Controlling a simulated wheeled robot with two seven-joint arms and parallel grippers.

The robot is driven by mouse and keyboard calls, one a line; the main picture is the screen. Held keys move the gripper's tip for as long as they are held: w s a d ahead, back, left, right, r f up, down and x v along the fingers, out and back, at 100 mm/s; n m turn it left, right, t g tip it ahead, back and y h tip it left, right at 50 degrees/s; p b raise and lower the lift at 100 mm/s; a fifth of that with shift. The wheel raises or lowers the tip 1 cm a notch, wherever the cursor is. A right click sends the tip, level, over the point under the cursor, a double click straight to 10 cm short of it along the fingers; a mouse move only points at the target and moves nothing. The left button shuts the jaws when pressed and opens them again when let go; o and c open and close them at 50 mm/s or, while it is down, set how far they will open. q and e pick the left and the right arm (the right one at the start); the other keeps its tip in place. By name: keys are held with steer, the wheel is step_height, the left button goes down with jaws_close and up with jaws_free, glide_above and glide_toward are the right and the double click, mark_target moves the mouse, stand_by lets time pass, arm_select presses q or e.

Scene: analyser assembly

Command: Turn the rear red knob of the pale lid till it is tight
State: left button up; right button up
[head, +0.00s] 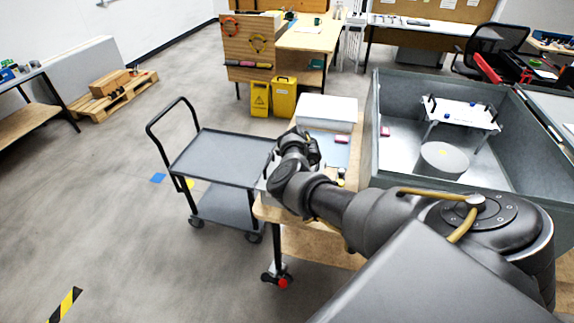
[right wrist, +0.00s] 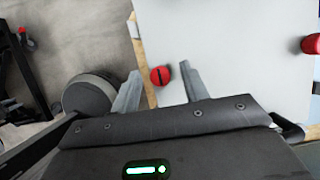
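In the right wrist view the pale lid (right wrist: 235,55) is a broad whitish surface. A red knob (right wrist: 160,76) with a dark slot sits near its left edge. My right gripper (right wrist: 161,72) is open, with one finger on each side of this knob and a visible gap to both. Whether the fingers are down at knob height I cannot tell. Another red knob (right wrist: 311,44) shows at the right edge of that view. In the head view my right gripper (head: 297,145) is over the small wooden table, and my arm hides most of the lid. My left gripper is not in view.
A grey cart (head: 222,157) stands left of the wooden table (head: 290,215). A white box (head: 327,112) stands at the table's back. A large grey bin (head: 372,120) to the right holds a white stand (head: 462,112) and a grey cylinder (head: 441,160).

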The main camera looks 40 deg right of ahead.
steer(key=shift+s+d+r, duration=0.2)
steer(key=shift+s+r, duration=0.05)
steer(key=shift+r, duration=0.05)
steer(key=shift+v, duration=1.1)
steer(key=shift+d+r, duration=0.55)
steer(key=shift+r, duration=0.3)
steer(key=shift+s+a+r, duration=0.2)
steer(key=shift+a+r, duration=0.1)
steer(key=v, duration=0.5)
steer(key=shift+s+a+r, duration=0.1)
steer(key=shift+s+r, duration=0.1)
